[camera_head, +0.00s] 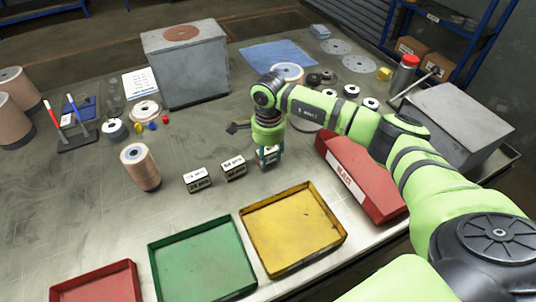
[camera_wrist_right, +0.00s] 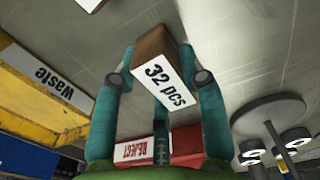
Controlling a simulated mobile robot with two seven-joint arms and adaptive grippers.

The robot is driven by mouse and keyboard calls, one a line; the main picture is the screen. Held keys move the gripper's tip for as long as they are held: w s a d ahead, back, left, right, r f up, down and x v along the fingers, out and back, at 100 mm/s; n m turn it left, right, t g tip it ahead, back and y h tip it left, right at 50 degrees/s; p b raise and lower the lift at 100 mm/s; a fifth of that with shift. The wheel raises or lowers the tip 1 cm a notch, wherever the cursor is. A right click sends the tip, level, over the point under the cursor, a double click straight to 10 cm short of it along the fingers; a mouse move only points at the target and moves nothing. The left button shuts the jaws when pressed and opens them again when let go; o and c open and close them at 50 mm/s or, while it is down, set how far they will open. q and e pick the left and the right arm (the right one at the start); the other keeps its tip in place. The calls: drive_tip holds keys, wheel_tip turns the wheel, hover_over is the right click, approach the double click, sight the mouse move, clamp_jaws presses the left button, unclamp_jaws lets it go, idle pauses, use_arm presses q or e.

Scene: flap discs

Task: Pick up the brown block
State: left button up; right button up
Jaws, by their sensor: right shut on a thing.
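A brown block (camera_wrist_right: 152,44) with a white label reading "32 pcs" is between the teal fingers of my right gripper (camera_wrist_right: 160,75) in the right wrist view. The fingers close on it from its sides. In the head view my right gripper (camera_head: 268,158) points down at the middle of the table, just behind the yellow tray, and mostly hides the block. I cannot tell whether the block is clear of the table. Two similar labelled blocks stand to its left, a nearer one (camera_head: 198,180) and a middle one (camera_head: 233,167). My left gripper is not in view.
Yellow (camera_head: 292,228), green (camera_head: 204,258) and red (camera_head: 97,284) trays line the table's front. A red bin (camera_head: 358,178) lies right, under my arm. A brown cylinder (camera_head: 140,168) stands left, a grey box (camera_head: 188,68) behind. Discs and small parts are scattered around; bare table shows at left.

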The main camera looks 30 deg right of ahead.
sight(270, 152)
wheel_tip(270, 152, up, 4)
drive_tip(key=shift+s+d+b, duration=0.1)
drive_tip(key=shift+s+b, duration=0.05)
drive_tip(key=shift+b, duration=0.8)
drive_tip(key=s+r+b, duration=0.1)
drive_tip(key=s+r, duration=0.1)
drive_tip(key=s, duration=0.1)
drive_tip(key=s+d+r+b, duration=0.1)
drive_tip(key=s+r, duration=0.1)
drive_tip(key=s, duration=0.2)
drive_tip(key=s+r+b, duration=0.1)
drive_tip(key=s+r, duration=0.2)
drive_tip(key=s, duration=0.1)
drive_tip(key=shift+s+d, duration=0.15)
drive_tip(key=shift+d, duration=0.05)
